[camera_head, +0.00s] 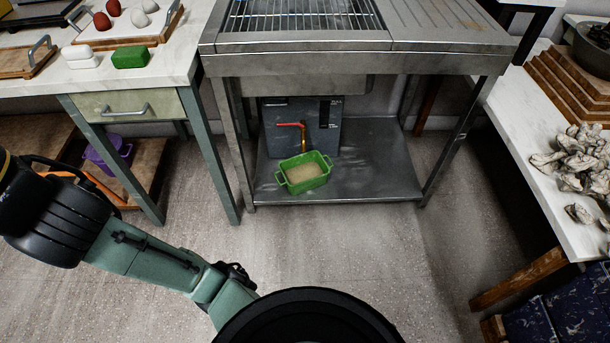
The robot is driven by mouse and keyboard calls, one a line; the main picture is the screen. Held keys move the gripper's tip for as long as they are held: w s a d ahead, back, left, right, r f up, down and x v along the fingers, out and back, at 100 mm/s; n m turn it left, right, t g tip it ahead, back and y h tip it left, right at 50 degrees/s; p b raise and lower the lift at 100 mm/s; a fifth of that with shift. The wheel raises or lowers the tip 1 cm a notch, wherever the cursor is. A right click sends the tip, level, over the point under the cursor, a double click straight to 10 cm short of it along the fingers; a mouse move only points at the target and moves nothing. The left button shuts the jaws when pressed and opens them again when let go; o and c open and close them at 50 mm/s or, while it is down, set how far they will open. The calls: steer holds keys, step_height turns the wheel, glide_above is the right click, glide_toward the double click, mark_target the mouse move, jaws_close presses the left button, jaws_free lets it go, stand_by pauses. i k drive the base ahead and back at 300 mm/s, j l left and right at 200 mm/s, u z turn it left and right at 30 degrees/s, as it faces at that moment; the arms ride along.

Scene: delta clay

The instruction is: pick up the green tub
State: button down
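The green tub (290,186) is a small, open rectangular tub with handles at its ends. It holds something pale beige, perhaps grainy. It stands upright, slightly turned, near the front edge of the low metal shelf (385,180) under the steel sink unit. My arm crosses the lower left of the view, well short of the tub and apart from it. My gripper's fingers cannot be made out, so whether they are open or shut does not show.
A grey box (330,125) and a red-handled tap (290,125) are close behind the tub. The steel counter (300,60) overhangs it, with legs at both sides. A purple basket (108,152) is at left. A white table (575,225) stands right. Floor in front is clear.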

mark_target(300, 173)
steer(key=i+l, duration=0.1)
steer(key=l, duration=0.25)
steer(key=i+l, duration=0.15)
steer(key=l, duration=0.2)
steer(key=i+l+u, duration=0.2)
steer(key=l, duration=0.35)
steer(key=l+u, duration=0.2)
steer(key=l, duration=0.3)
steer(key=i+u, duration=0.2)
steer(key=u, duration=0.65)
steer(key=i+l, duration=0.1)
steer(key=i, duration=0.3)
steer(key=i+l, duration=0.1)
steer(key=i, duration=0.35)
